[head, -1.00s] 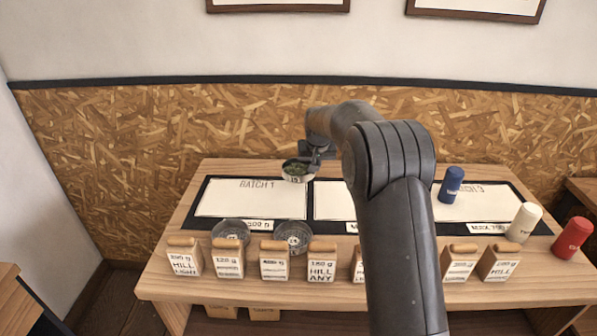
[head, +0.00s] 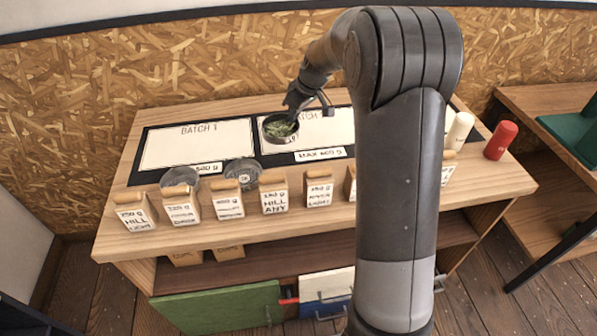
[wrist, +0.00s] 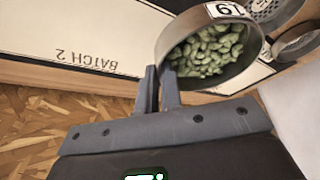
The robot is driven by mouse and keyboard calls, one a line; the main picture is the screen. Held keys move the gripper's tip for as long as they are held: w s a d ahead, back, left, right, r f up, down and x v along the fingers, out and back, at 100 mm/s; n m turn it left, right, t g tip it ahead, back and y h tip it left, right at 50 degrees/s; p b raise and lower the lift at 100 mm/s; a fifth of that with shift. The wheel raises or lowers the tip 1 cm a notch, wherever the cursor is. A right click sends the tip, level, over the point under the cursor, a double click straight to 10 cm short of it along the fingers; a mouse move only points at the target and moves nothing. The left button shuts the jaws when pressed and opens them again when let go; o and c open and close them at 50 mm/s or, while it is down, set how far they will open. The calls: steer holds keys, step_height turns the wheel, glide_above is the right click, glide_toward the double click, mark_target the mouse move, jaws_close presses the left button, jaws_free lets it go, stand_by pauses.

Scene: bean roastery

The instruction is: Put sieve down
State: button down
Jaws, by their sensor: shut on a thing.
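My gripper (head: 296,108) is shut on the rim of a round metal sieve (head: 281,140) with green beans in it. The sieve is over the left end of the Batch 2 panel (head: 335,122), near its border with Batch 1. Whether it touches the panel I cannot tell. In the wrist view, the fingers (wrist: 160,92) pinch the wall of the sieve (wrist: 225,80), and a white number tag shows on its rim. The sieve looks roughly level in the head view. My arm hides the right part of the Batch 2 panel.
Two other round metal sieves, one left (head: 180,177) and one right (head: 243,173), stand in front of the panels. Several labelled, wooden-topped containers (head: 228,200) line the front edge. The Batch 1 panel (head: 195,145) is bare. A white canister (head: 459,132) and a red canister (head: 501,140) stand at right.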

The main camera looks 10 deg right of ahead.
steer(key=s+d+f+n, duration=0.1)
steer(key=s+f+n+g, duration=0.1)
steer(key=s+f, duration=0.1)
steer(key=s+d+f+n, duration=0.1)
steer(key=s+f+n, duration=0.1)
steer(key=shift+s+d+y, duration=0.15)
steer(key=shift+d+y, duration=0.15)
steer(key=shift+y, duration=0.1)
steer(key=shift+f, duration=2.45)
steer(key=c, duration=1.6)
jaws_free()
steer(key=shift+r, duration=0.1)
